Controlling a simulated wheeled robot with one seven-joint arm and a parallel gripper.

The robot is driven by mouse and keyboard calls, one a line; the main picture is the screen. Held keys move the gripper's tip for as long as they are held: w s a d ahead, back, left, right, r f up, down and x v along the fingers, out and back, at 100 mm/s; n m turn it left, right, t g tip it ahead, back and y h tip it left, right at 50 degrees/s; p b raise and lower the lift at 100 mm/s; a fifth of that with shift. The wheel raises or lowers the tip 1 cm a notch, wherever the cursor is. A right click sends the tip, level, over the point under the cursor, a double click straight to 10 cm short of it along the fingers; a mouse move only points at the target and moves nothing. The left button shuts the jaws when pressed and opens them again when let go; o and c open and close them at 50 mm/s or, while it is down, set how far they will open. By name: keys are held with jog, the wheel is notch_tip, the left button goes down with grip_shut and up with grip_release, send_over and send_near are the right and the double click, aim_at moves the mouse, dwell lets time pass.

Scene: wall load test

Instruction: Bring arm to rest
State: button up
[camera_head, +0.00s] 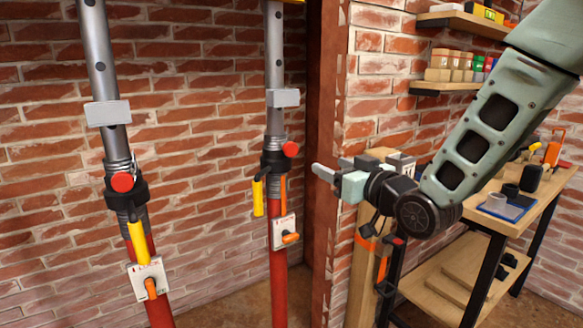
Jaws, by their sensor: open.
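My gripper (338,179) is at the right of the middle, at the end of my grey-green arm (490,125) that comes in from the upper right. Its pale fingers point left, in front of the brick wall's corner. It is open, and I see nothing between the fingers.
A second prop (128,190) stands at the left. Both have red knobs and yellow handles. The wooden post (362,275) with an orange strap stands below my gripper. A workbench (545,195) with tools stands right. Wall shelves (445,88) hold jars. Brick wall (200,100) lies behind.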

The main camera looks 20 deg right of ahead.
jog(key=s+a+f+n+g+h+p, duration=0.15)
jog(key=s+a+f+g+p, duration=0.35)
jog(key=s+a+g, duration=0.5)
jog(key=s+n+g+h+p, duration=0.2)
jog(key=s+g, duration=0.5)
jog(key=s, duration=1.4)
jog(key=shift+r+h+p, duration=0.35)
jog(key=shift+h+p, duration=0.35)
jog(key=shift+h, duration=0.05)
